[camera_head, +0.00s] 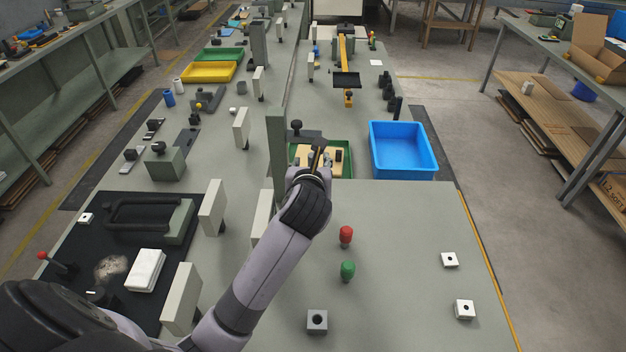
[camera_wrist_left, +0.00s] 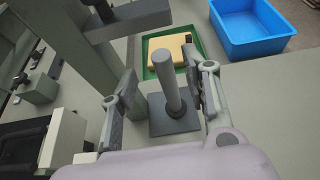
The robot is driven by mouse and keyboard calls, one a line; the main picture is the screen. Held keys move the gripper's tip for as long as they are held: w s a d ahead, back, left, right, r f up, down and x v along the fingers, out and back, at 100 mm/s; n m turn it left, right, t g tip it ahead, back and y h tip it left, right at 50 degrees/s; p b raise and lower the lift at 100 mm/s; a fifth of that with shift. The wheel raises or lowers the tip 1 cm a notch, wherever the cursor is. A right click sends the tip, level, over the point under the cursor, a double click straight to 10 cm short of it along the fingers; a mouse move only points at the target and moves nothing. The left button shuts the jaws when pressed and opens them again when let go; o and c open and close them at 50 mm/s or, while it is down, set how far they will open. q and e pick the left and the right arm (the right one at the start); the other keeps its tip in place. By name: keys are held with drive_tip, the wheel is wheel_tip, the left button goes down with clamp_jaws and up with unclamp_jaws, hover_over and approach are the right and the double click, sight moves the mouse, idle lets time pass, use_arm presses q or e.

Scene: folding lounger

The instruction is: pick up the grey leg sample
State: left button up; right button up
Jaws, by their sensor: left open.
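The grey leg sample (camera_wrist_left: 170,88) shows in the left wrist view as a grey round post standing on a dark square base plate. My left gripper (camera_wrist_left: 160,66) is open, with one finger on each side of the post; I cannot tell whether either touches it. In the head view my left gripper (camera_head: 318,160) is over the bench beside the green tray, and the leg sample cannot be made out behind it. My right gripper is in neither view.
A green tray (camera_head: 350,170) with a yellow block lies just beyond the gripper. A blue bin (camera_head: 402,172) stands to its right. A grey upright post (camera_head: 277,150) rises close on the left. Red (camera_head: 346,235) and green (camera_head: 348,270) knobs stand on the nearer bench.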

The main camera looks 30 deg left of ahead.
sight(313, 154)
use_arm(q)
drive_tip(key=shift+w+a+p, duration=0.2)
drive_tip(key=shift+w+p, duration=0.15)
drive_tip(key=shift+w, duration=0.2)
drive_tip(key=p+x, duration=0.1)
drive_tip(key=x, duration=0.3)
drive_tip(key=shift+w, duration=0.2)
drive_tip(key=shift+s, duration=0.15)
drive_tip(key=shift+c, duration=0.3)
drive_tip(key=shift+c, duration=0.6)
clamp_jaws()
